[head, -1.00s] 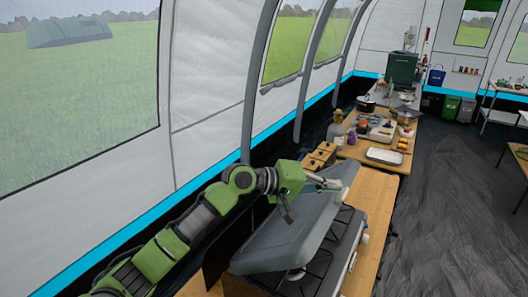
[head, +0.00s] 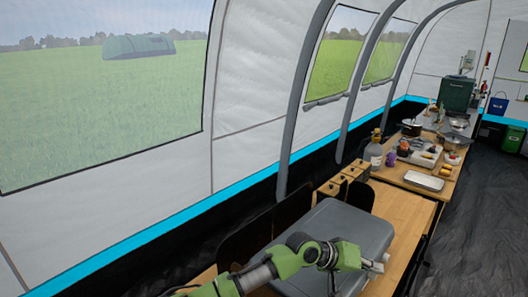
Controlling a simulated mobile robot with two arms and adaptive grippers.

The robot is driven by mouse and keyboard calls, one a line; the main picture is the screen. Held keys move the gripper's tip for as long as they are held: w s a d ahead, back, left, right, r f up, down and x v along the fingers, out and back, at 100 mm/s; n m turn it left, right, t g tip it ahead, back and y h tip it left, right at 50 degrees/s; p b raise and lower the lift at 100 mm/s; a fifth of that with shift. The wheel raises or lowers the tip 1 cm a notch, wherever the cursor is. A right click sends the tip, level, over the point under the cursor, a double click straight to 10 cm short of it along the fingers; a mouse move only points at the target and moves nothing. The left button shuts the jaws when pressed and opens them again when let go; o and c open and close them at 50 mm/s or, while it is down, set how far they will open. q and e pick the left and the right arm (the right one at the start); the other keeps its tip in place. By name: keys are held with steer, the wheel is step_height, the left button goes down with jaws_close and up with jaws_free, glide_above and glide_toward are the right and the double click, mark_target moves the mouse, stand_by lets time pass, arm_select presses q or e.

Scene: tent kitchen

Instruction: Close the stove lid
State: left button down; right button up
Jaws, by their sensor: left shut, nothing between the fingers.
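The grey stove lid (head: 345,228) is down over the stove on the wooden table, in the lower middle of the head view. It looks level, and the burners under it are hidden. My left arm comes in from the bottom left across the lid. My left gripper (head: 376,263) is shut and empty, at the lid's right side near the bottom of the picture. I cannot tell whether it touches the lid. My right gripper is not in view.
Wooden boxes (head: 343,184) stand behind the stove. Beyond are a bottle (head: 374,153), a pot (head: 411,128) and a metal tray (head: 424,180) on another table. The bare tabletop (head: 400,212) beside the boxes is clear. The tent wall runs along the left.

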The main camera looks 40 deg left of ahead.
arm_select(q)
steer(key=shift+d+f, duration=0.1)
steer(key=shift+f, duration=0.4)
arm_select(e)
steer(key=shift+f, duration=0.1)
arm_select(q)
steer(key=shift+s+f, duration=0.1)
steer(key=shift+f, duration=0.05)
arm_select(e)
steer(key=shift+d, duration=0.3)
